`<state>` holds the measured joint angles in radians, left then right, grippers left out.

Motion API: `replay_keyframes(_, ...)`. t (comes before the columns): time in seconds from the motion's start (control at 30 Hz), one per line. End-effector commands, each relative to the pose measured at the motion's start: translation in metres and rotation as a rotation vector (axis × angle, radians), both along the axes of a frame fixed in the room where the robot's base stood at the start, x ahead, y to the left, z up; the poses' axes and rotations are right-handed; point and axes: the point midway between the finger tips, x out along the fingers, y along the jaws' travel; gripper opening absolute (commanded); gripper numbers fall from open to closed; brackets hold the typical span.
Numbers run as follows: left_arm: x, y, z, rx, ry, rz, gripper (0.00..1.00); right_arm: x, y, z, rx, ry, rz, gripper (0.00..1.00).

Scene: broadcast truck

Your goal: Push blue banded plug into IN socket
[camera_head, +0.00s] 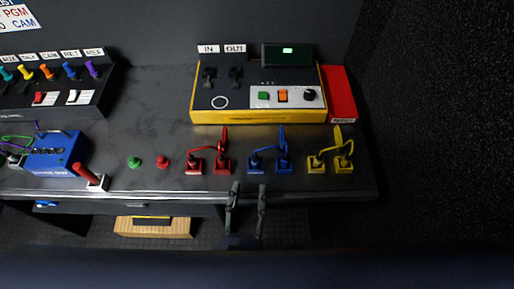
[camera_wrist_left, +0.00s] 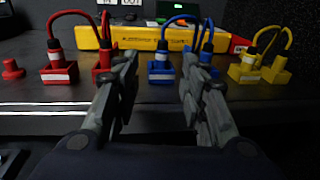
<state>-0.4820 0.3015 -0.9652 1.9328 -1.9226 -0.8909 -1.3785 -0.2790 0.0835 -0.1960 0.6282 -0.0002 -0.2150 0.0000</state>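A blue cable loop joins two blue plugs on the bench front, a left one (camera_head: 256,165) and a right one (camera_head: 284,165). In the left wrist view the left blue plug (camera_wrist_left: 162,70) shows a pale band; the other is partly hidden by a finger. My left gripper (camera_head: 249,189) is open and empty at the bench's front edge, its fingers pointing at the blue plugs but short of them. The IN socket (camera_head: 208,77) is on the yellow-edged panel (camera_head: 245,116), under the IN label (camera_head: 208,49), with the OUT socket (camera_head: 236,76) to its right. My right gripper is not in view.
Red plugs (camera_head: 208,165) stand close on the left of the blue ones, yellow plugs (camera_head: 330,164) on the right. A red box (camera_head: 340,95) adjoins the panel. A blue box (camera_head: 55,153) and a red-handled lever (camera_head: 90,176) are at left. Bench between plugs and panel is mostly clear.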

Motion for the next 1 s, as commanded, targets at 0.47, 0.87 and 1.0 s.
replay_keyframes(0.47, 0.056, -0.008, 0.003, 0.003, -0.007, 0.001, 0.39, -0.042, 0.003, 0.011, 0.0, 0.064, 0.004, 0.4)
replay_keyframes(0.87, 0.104, -0.017, 0.001, 0.002, -0.006, 0.0, 0.39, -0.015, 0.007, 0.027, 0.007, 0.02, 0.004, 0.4)
replay_keyframes(1.0, 0.106, -0.018, 0.0, 0.002, -0.005, -0.001, 0.39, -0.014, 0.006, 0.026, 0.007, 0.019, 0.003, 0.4)
